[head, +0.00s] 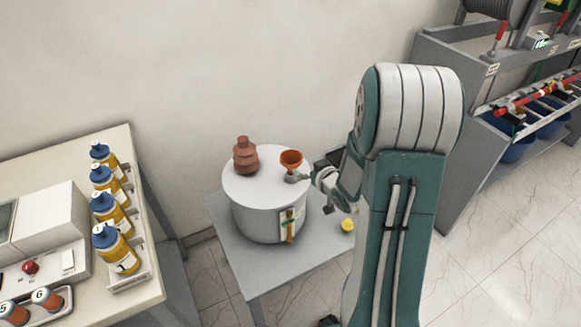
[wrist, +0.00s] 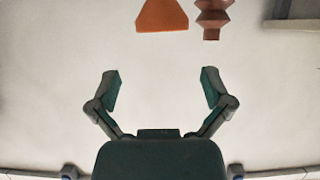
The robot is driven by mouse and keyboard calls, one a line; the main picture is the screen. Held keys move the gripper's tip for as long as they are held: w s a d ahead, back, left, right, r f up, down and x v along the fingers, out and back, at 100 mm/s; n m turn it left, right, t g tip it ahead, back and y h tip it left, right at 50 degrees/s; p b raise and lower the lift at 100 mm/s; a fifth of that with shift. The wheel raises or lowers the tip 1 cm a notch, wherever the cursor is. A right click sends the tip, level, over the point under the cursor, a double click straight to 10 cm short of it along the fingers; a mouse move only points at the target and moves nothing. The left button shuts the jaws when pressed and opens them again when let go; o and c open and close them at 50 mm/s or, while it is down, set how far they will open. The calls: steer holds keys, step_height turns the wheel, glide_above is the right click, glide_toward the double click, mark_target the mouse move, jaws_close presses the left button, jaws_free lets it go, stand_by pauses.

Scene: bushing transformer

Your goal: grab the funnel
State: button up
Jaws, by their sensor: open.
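The orange funnel (head: 291,158) stands at the top right of the white cylindrical transformer tank (head: 262,192), its wide mouth up, over a small grey fitting. In the wrist view the funnel (wrist: 162,16) is at the top edge, cut off by the frame and ahead of the fingertips. My gripper (wrist: 160,82) is open and empty, with its two fingers spread apart. In the head view my gripper (head: 318,178) is just right of the funnel, partly hidden by my arm. I see a gap between the fingers and the funnel in the wrist view.
A brown ribbed bushing (head: 245,156) stands left of the funnel on the tank and also shows in the wrist view (wrist: 212,18). A yellow round piece (head: 347,225) lies on the grey table (head: 270,268). Several yellow bottles (head: 118,248) stand on the left bench.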

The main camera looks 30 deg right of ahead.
mark_target(287, 156)
steer(key=x, duration=1)
steer(key=shift+w+a+f, duration=0.15)
steer(key=shift+w+f, duration=0.1)
steer(key=shift+w, duration=0.05)
